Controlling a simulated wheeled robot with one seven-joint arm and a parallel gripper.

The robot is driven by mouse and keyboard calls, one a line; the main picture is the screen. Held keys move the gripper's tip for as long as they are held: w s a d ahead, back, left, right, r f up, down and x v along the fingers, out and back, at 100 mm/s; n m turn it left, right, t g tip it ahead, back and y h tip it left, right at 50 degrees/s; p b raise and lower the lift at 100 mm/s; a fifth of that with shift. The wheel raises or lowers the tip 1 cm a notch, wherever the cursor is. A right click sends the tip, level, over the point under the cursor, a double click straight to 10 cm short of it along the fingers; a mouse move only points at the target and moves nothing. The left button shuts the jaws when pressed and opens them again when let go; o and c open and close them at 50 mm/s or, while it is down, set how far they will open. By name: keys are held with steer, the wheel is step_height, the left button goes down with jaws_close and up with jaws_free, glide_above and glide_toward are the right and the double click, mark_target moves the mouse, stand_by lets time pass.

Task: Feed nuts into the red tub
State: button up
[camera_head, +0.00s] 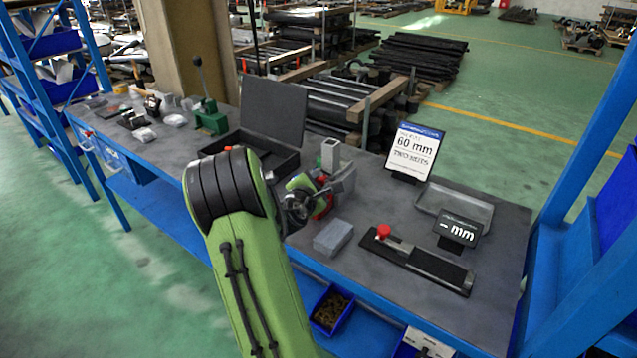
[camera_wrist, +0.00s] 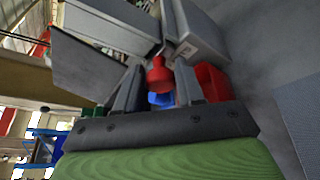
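My gripper (camera_head: 303,203) is over the bench beside a grey block-shaped fixture (camera_head: 343,180). A red part, perhaps the red tub (camera_head: 325,207), shows just behind it, mostly hidden. In the wrist view, my gripper (camera_wrist: 160,78) has its two fingers apart. A red rounded piece (camera_wrist: 158,76) shows in the gap, with blue (camera_wrist: 160,98) below it; I cannot tell whether the fingers touch it. A red box-like thing (camera_wrist: 213,82), likely the tub, is right of the fingers. Brown nuts, too small to make out singly, lie in a blue bin (camera_head: 345,323) below the bench's front edge.
A sign (camera_head: 414,150) reads 60 mm, two nuts. A small display (camera_head: 459,230) reads "- mm". A black slide gauge with a red knob (camera_head: 383,231), a grey block (camera_head: 333,237) and a shallow tray (camera_head: 455,204) are on the right bench. An open black case (camera_head: 272,110) stands behind my arm.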

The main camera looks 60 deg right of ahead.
steer(key=shift+f, duration=0.1)
jaws_close()
steer(key=a, duration=0.1)
steer(key=a+b, duration=0.1)
steer(key=a, duration=0.2)
steer(key=shift+w+a+f+b, duration=0.1)
steer(key=shift+w+a+b, duration=0.15)
steer(key=shift+a+b, duration=0.15)
steer(key=shift+o, duration=2.3)
jaws_free()
steer(key=b+v, duration=0.3)
steer(key=v, duration=1.2)
steer(key=shift+a, duration=0.3)
